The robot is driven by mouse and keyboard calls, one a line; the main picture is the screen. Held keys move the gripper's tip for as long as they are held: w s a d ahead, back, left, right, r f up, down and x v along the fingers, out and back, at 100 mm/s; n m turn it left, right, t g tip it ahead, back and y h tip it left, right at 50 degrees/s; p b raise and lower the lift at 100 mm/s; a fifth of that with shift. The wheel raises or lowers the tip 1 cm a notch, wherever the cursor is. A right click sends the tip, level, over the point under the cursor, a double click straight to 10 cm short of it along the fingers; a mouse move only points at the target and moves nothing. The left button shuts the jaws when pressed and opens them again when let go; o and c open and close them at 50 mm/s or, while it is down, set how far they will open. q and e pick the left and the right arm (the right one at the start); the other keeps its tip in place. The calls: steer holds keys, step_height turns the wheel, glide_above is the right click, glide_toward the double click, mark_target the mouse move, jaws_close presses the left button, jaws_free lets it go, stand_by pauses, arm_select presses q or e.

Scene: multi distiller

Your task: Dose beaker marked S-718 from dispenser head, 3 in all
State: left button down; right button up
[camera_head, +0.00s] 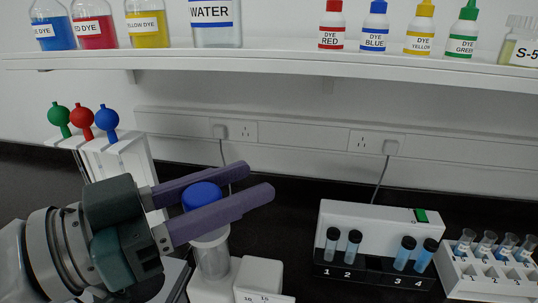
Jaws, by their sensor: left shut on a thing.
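My left gripper (222,197) reaches in from the left, its two purple fingers shut on a blue round cap (202,194). Below the cap is a clear cylindrical vessel (212,255) over a white base (212,288); the fingers hide where cap and vessel meet, so I cannot tell whether they are joined. No label reading S-718 can be read. My right gripper is not in view.
A white rack with green, red and blue knobs (107,117) stands behind my left arm. Right are a block with dark-capped vials (370,230) and a numbered white rack (485,280). Dye bottles, a WATER bottle and a partly cut-off "S-5" jar (518,45) stand on the shelf (300,62).

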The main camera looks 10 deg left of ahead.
arm_select(q)
steer(key=shift+r+p, duration=0.6)
steer(key=shift+r, duration=0.3)
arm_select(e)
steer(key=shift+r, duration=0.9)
arm_select(q)
steer(key=shift+c, duration=2.2)
jaws_free()
steer(key=b+v, duration=0.1)
steer(key=v, duration=0.9)
steer(key=shift+b, duration=0.3)
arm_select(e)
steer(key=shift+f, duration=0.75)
